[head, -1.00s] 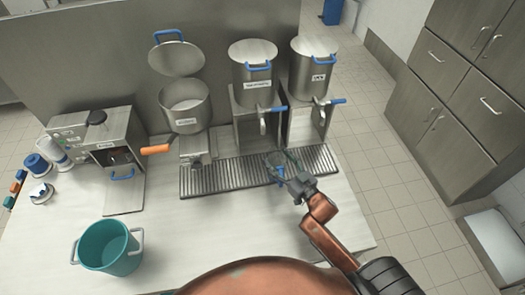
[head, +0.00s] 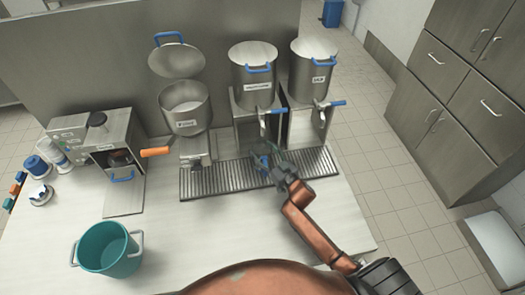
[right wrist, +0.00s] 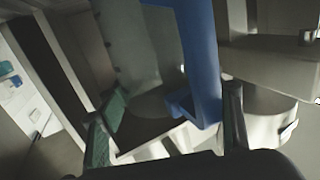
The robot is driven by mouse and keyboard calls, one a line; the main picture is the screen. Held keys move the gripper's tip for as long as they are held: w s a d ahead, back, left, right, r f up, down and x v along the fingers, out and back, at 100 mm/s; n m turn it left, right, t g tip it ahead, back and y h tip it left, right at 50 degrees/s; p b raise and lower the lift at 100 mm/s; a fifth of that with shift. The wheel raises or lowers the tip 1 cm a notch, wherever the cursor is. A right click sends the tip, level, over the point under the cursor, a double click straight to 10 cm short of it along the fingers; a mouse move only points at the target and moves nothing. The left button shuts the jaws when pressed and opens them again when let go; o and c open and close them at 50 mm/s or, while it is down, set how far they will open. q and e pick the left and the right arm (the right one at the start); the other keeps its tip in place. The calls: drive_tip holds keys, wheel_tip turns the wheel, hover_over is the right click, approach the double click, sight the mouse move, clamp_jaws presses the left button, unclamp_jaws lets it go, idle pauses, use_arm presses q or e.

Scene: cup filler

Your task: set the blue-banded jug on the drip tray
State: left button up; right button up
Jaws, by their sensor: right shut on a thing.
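My right gripper (head: 270,170) is over the middle of the ribbed metal drip tray (head: 215,181). It is shut on the blue-banded jug (head: 261,160), of which only a small blue part shows in the head view, below the middle dispenser's tap. In the right wrist view the jug's blue part (right wrist: 202,65) stands between the two fingers (right wrist: 170,120), beside a greyish see-through wall. The gripper hides most of the jug in the head view. I cannot tell whether its base touches the tray. My left gripper is not in view.
Two lidded dispensers (head: 252,70) (head: 312,75) with blue-handled taps stand behind the tray. An open pot (head: 186,105) with an orange-handled tap is left of them. A teal bucket (head: 106,250) stands at front left. The counter's front middle (head: 215,235) is clear.

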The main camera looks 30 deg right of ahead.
drive_tip(key=o, duration=1.5)
drive_tip(key=shift+f, duration=0.1)
drive_tip(key=shift+r, duration=0.2)
drive_tip(key=s, duration=0.4)
drive_tip(key=s+d, duration=0.1)
drive_tip(key=s, duration=0.3)
drive_tip(key=s+d, duration=0.1)
drive_tip(key=s, duration=0.3)
